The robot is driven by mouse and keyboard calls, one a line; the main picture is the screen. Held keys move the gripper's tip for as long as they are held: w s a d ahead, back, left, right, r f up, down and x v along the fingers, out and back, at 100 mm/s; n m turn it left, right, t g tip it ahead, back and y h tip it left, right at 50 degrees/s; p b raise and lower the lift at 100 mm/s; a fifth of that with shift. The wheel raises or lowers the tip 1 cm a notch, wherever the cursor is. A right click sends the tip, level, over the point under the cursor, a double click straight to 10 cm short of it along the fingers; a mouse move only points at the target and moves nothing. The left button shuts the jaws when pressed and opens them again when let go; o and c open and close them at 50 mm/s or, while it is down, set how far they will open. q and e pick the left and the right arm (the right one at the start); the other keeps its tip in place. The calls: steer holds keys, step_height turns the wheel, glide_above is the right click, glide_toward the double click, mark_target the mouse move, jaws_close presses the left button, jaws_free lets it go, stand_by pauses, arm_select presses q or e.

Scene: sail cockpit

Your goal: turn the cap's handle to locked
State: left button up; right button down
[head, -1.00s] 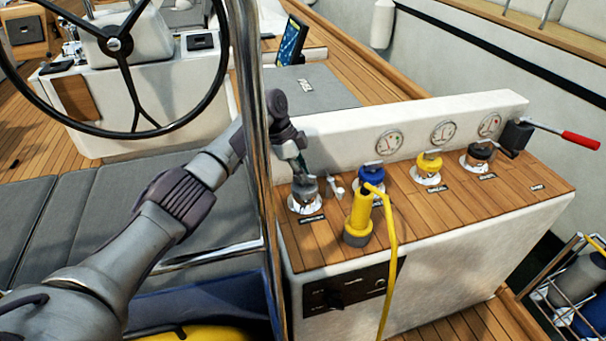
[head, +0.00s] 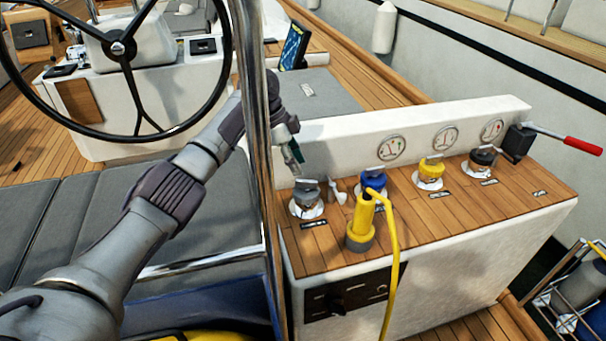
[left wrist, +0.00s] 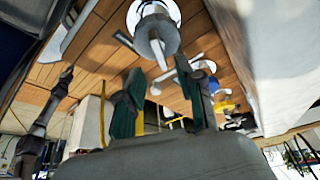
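A grey cap with a raised handle (head: 307,196) sits in a round white plate at the left end of the teak-topped console. It also shows at the top of the left wrist view (left wrist: 156,32). My left gripper (head: 295,158) is just above and slightly left of this cap, apart from it. In the left wrist view its two green-padded fingers (left wrist: 160,78) are spread with nothing clearly between them. Blue (head: 373,180), yellow (head: 430,169) and black (head: 483,158) caps stand in a row to the right. The cap's lock marking is too small to read. My right gripper is out of view.
A yellow cylinder with a grey base (head: 360,228) and a yellow hose (head: 394,262) stands in front of the blue cap. A small white fitting (head: 337,191) is right of the grey cap. A steel post (head: 257,150) crosses before my left arm. A red-handled lever (head: 582,145) is far right.

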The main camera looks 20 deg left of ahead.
arm_select(q)
steer(key=v, duration=0.6)
steer(key=shift+r, duration=0.15)
